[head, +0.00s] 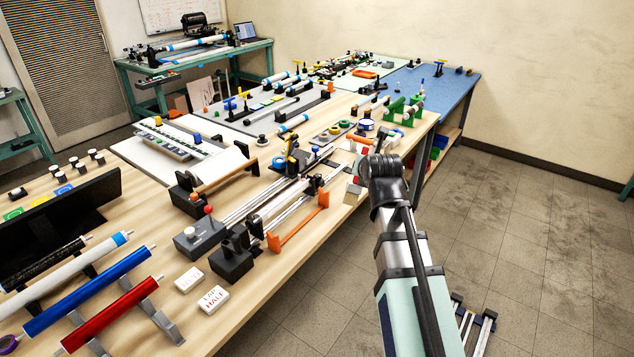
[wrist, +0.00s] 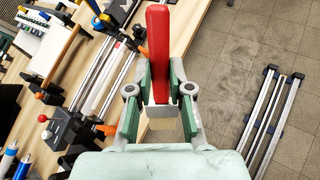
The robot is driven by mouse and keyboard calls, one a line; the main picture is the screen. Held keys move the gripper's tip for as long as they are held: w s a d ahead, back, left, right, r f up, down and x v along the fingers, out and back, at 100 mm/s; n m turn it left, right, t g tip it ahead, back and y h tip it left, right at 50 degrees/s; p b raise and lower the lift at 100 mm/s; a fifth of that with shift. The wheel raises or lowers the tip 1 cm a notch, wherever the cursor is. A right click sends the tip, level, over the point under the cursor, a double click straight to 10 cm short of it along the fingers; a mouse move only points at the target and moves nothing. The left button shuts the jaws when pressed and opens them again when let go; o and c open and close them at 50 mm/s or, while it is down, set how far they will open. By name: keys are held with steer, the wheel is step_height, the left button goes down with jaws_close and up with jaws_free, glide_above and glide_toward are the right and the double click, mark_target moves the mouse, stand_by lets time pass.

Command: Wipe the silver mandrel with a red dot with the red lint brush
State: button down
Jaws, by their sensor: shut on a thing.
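The red lint brush (wrist: 158,45) stands out from between my fingers in the wrist view. My gripper (wrist: 160,112) is shut on its lower end. In the head view my arm hides most of the gripper, and a small red patch near it may be part of the brush. A pale silver mandrel (head: 283,203) lies in a bench fixture with metal rails; it also shows in the wrist view (wrist: 103,86), left of the brush. The brush is apart from it, near the table's edge.
Grey blocks (head: 198,238), one with a red knob, and an orange bracket (head: 300,222) stand around the fixture. Blue (head: 88,292) and red (head: 110,315) rolls lie front left. A green stand (head: 403,110) is farther back.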

steer(key=r+g+p, duration=0.1)
steer(key=w+r+g+p, duration=0.1)
steer(key=w+r+p, duration=0.1)
steer(key=r+p, duration=0.1)
steer(key=shift+w+r+g, duration=0.1)
steer(key=shift+g, duration=0.3)
steer(key=shift+w+g+p, duration=0.3)
steer(key=shift+g+p, duration=0.2)
steer(key=shift+p, duration=0.55)
steer(key=shift+w+f+g+p, duration=0.1)
steer(key=shift+f+g+p, duration=0.2)
steer(key=shift+g+p, duration=0.45)
steer(key=s+f+m+g+p, duration=0.2)
steer(key=p, duration=0.1)
steer(key=shift+s+g+h, duration=0.25)
steer(key=shift+h, duration=0.15)
steer(key=s+g, duration=0.1)
steer(key=s+f+m+g, duration=0.1)
steer(key=s, duration=0.1)
steer(key=s+m+g, duration=0.1)
steer(key=s+g, duration=0.1)
steer(key=shift+s+f+y, duration=0.2)
steer(key=shift+f+y, duration=0.15)
steer(key=shift+y, duration=0.05)
steer(key=shift+f, duration=0.1)
